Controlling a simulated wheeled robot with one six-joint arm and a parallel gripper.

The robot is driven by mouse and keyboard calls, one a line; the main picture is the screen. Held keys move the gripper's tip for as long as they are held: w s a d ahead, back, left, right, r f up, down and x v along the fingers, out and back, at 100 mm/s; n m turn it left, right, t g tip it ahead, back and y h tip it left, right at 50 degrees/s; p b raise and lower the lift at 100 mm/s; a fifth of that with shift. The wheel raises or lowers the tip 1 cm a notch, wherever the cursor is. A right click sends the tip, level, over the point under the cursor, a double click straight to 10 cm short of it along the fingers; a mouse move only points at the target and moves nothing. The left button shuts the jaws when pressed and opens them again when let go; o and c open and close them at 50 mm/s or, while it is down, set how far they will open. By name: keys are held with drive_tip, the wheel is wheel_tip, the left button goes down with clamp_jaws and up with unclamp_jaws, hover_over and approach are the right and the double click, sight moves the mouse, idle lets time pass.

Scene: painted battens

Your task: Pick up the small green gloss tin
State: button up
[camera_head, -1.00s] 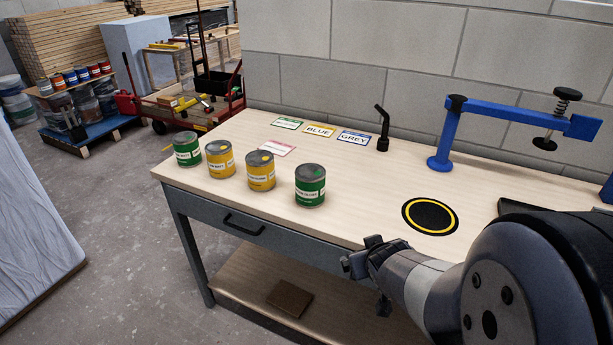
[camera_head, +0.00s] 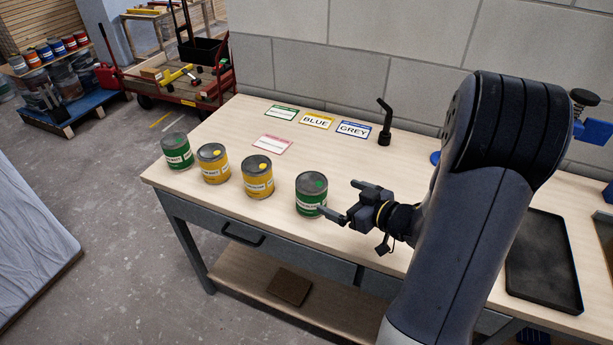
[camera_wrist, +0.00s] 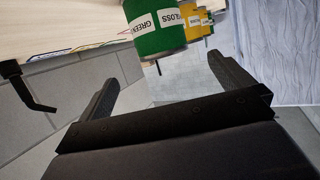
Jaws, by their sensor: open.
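The green gloss tin (camera_head: 311,195) stands upright on the bench at the right end of a row of tins. In the wrist view the tin (camera_wrist: 155,30) shows a label reading "GREEN" and "GLOSS"; its upper part is cut off. My gripper (camera_head: 340,199) is open and empty just right of the tin, fingers pointing at it. In the wrist view my fingers (camera_wrist: 160,70) spread to either side, with the tin ahead of them. Another green tin (camera_head: 177,151) stands at the left end; its label is too small to read.
Two yellow tins (camera_head: 214,164) (camera_head: 258,177) stand between the green ones. A black bent tool (camera_head: 385,122) stands near the wall. A black tray (camera_head: 543,262) lies right of my arm.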

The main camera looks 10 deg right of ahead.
sight(312, 181)
drive_tip(key=x, duration=0.5)
drive_tip(key=shift+w+a, duration=0.1)
drive_tip(key=shift+w, duration=0.25)
drive_tip(key=p+x, duration=0.1)
drive_tip(key=x, duration=0.3)
drive_tip(key=shift+a, duration=0.3)
drive_tip(key=shift+w+a+f, duration=0.15)
drive_tip(key=shift+w+a, duration=0.1)
drive_tip(key=shift+w, duration=0.25)
drive_tip(key=shift+c, duration=0.6)
drive_tip(key=c, duration=1.2)
drive_tip(key=shift+c, duration=0.4)
